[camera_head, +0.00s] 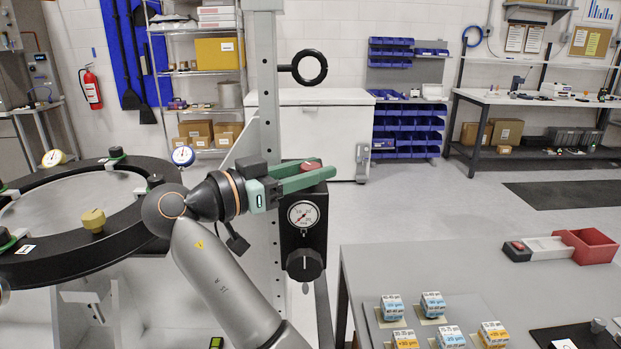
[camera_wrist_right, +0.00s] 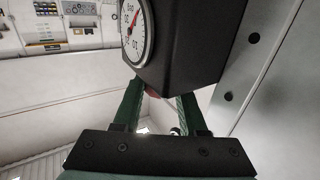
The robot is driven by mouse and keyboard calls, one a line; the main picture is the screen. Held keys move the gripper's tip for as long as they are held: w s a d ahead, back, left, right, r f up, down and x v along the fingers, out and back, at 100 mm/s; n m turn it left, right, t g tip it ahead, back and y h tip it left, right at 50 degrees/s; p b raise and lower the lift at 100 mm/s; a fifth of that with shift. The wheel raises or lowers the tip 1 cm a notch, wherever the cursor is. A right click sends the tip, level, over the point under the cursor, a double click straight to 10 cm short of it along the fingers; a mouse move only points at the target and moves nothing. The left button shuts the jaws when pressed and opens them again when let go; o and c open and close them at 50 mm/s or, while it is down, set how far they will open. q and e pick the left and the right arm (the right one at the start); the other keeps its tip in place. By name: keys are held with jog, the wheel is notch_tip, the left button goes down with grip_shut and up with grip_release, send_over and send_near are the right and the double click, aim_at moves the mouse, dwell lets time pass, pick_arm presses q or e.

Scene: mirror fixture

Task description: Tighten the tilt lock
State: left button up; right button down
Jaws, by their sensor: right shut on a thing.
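A black box (camera_head: 290,240) with a round white dial gauge (camera_head: 303,214) is mounted on the grey upright post (camera_head: 269,100). A black knob (camera_head: 305,265) is below the gauge. A small red part (camera_head: 311,166) shows at the box's top, between the green fingers of my right gripper (camera_head: 322,170). That gripper is shut on the red part. In the right wrist view the gauge (camera_wrist_right: 137,32) and box (camera_wrist_right: 190,50) are close ahead, and the fingers hide most of the red part (camera_wrist_right: 153,94). I cannot tell which part is the tilt lock. My left gripper is out of view.
A large black ring (camera_head: 40,265) with clamps and a brass-coloured knob (camera_head: 93,220) is at the left. A black eye ring (camera_head: 309,67) juts from the post. A grey table (camera_head: 400,265) with several small boxes and a red bin (camera_head: 587,246) is at the right.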

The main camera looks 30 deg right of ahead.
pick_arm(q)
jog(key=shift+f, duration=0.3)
pick_arm(e)
jog(key=shift+r+m+g, duration=0.1)
jog(key=shift+m+g, duration=0.5)
jog(key=shift+g, duration=0.4)
pick_arm(q)
jog(key=shift+b, duration=0.3)
pick_arm(e)
jog(key=shift+r, duration=0.1)
jog(key=shift+c, duration=2.2)
grip_release()
jog(key=shift+d, duration=0.1)
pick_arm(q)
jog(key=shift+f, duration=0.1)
pick_arm(e)
jog(key=shift+f, duration=0.2)
